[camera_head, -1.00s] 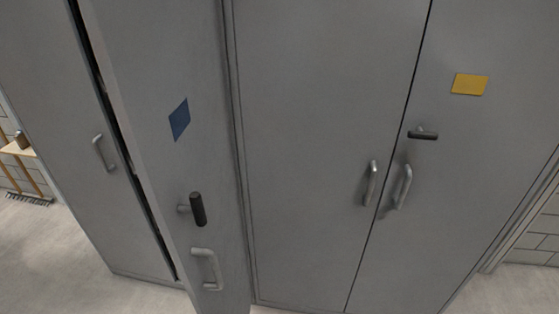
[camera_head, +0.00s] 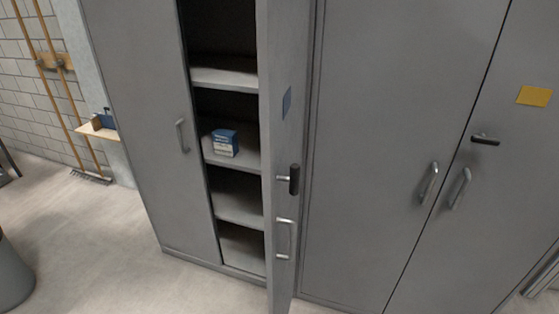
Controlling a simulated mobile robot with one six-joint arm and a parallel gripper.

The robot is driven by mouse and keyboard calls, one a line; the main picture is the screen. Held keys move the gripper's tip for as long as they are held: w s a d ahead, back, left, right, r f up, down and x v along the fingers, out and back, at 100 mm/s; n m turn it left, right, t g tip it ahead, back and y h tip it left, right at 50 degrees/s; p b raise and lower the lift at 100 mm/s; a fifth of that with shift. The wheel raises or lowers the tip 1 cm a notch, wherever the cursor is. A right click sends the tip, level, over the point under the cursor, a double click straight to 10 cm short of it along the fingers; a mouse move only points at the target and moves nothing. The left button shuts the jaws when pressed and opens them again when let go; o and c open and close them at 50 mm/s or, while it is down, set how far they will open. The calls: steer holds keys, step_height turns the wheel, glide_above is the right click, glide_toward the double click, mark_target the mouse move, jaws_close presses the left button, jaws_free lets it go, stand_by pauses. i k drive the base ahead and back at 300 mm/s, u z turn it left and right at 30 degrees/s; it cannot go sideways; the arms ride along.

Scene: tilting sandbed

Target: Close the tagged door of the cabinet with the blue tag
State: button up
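The blue tag (camera_head: 287,103) is on a grey cabinet door (camera_head: 283,205) that stands open, swung out toward me and seen nearly edge-on. This door carries a dark lever handle (camera_head: 294,180) and a pale pull handle below it (camera_head: 285,239). Its cabinet (camera_head: 152,110) has a shut left door and shows open shelves between the two doors. My gripper is not in view.
A blue and white box (camera_head: 224,142) sits on a shelf inside. A second grey cabinet with a yellow tag (camera_head: 534,96) stands shut on the right. Rakes (camera_head: 78,144) and a small wooden shelf (camera_head: 97,128) are at the left wall. A grey bin (camera_head: 13,275) stands at lower left. The floor (camera_head: 110,240) in front is clear.

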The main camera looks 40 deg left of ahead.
mark_target(282, 26)
steer(key=u, duration=1.65)
steer(key=i, duration=0.75)
steer(key=u, duration=0.1)
steer(key=k, duration=0.2)
steer(key=z, duration=0.1)
